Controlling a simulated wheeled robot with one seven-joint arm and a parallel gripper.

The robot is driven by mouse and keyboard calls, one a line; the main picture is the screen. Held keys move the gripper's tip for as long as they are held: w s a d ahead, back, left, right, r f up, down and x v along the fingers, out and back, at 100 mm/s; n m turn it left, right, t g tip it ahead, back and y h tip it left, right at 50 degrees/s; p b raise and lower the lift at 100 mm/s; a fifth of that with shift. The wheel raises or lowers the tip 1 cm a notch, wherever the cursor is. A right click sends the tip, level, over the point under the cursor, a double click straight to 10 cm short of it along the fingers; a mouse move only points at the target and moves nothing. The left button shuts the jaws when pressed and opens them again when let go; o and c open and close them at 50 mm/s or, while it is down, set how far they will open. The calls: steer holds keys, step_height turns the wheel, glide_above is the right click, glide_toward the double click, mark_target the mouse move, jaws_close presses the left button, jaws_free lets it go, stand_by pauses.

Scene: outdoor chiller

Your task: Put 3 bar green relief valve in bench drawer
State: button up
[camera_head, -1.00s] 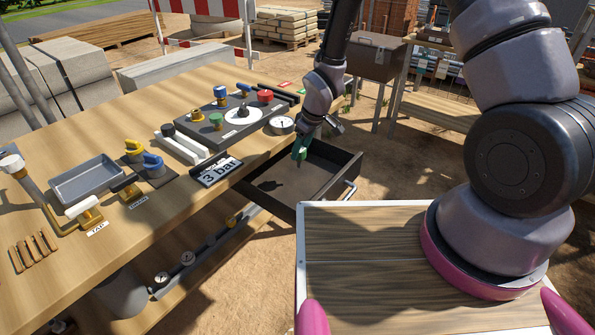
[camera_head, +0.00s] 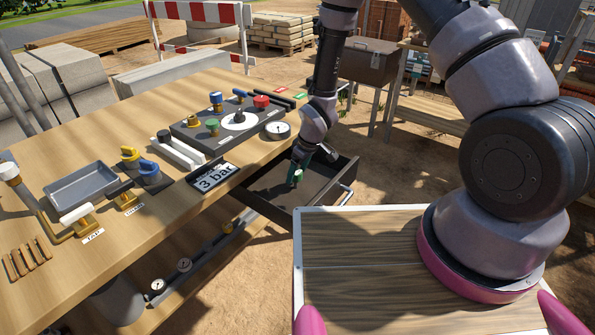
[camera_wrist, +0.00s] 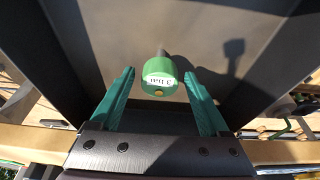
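The green relief valve (camera_wrist: 160,78), with a white label reading "3 bar", is inside the open bench drawer, and it also shows in the head view (camera_head: 298,176). In the wrist view it sits between the green fingers of my gripper (camera_wrist: 160,88), with a gap on both sides. My gripper is open and reaches down into the drawer (camera_head: 268,206). The drawer is pulled out from the bench, and its dark floor fills much of the wrist view. Whether the valve rests fully on the floor is hard to tell.
A "3 bar" sign (camera_head: 214,176) stands at the bench edge beside the drawer. A grey tray (camera_head: 80,187) and yellow and blue valves (camera_head: 149,172) stand to the left. The drawer floor around the valve is mostly clear.

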steer(key=shift+r, duration=0.1)
steer(key=s+d+r+m+t, duration=0.15)
steer(key=d+r, duration=0.35)
steer(key=r, duration=0.6)
steer(key=w+d+r+m+h, duration=0.1)
steer(key=d+r+m, duration=0.3)
steer(key=r, duration=0.7)
steer(key=s+d+r+m+t, duration=0.1)
steer(key=d+r, duration=0.5)
steer(key=r, duration=0.6)
steer(key=s+d+r+m+t, duration=0.1)
steer(key=s+d+r+m, duration=0.3)
steer(key=s+r, duration=0.4)
steer(key=s+d+r+m+t, duration=0.1)
steer(key=s+d+r+m, duration=0.3)
steer(key=s+r, duration=0.5)
steer(key=shift+s+d+t, duration=0.15)
steer(key=shift+s+t, duration=0.05)
steer(key=shift+t, duration=0.15)
